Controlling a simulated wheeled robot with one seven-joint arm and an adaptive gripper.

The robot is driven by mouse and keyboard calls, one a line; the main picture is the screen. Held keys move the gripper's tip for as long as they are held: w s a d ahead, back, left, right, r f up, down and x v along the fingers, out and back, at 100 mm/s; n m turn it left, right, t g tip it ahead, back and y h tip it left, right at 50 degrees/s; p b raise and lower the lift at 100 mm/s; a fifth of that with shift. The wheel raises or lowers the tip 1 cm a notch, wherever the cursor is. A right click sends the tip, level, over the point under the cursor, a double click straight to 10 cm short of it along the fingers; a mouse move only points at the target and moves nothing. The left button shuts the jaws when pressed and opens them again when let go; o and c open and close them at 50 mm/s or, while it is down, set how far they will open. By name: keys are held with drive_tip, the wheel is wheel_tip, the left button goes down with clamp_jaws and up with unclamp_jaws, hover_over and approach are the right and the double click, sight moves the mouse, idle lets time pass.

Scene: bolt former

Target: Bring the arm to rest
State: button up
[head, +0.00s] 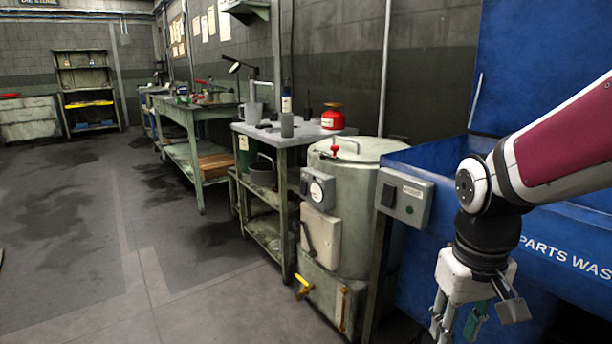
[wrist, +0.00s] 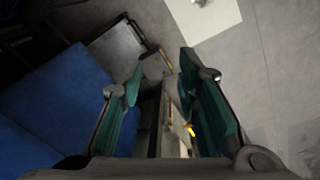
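My gripper (head: 456,330) hangs from my arm at the lower right of the head view, pointing down, in front of the blue parts washer (head: 440,165). Its lower end is close to the bottom edge of the picture. In the wrist view the two green-padded fingers of my gripper (wrist: 160,72) stand apart. The gap between them is empty, with a machine part and a small yellow handle seen beyond it. My arm is bent, its dark red link coming in from the right edge.
A grey-green drum (head: 350,215) with a gauge and a switch box (head: 404,198) stand just left of my gripper. A workbench (head: 290,132) carries a red can (head: 333,117). Another bench (head: 190,108) stands farther back. The floor (head: 110,235) on the left is clear.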

drive_tip(key=s+a+r+m, duration=0.1)
drive_tip(key=s+a+r, duration=0.15)
drive_tip(key=s, duration=0.75)
drive_tip(key=s+a+r+m, duration=0.1)
drive_tip(key=s+r, duration=0.2)
drive_tip(key=s, duration=0.8)
wheel_tip(320, 180, up, 35)
drive_tip(key=n+t+p, duration=0.1)
drive_tip(key=t+p, duration=0.2)
drive_tip(key=p, duration=3)
drive_tip(key=shift+w+d+t+y, duration=0.2)
drive_tip(key=shift+t+y, duration=0.1)
drive_tip(key=shift+t, duration=0.1)
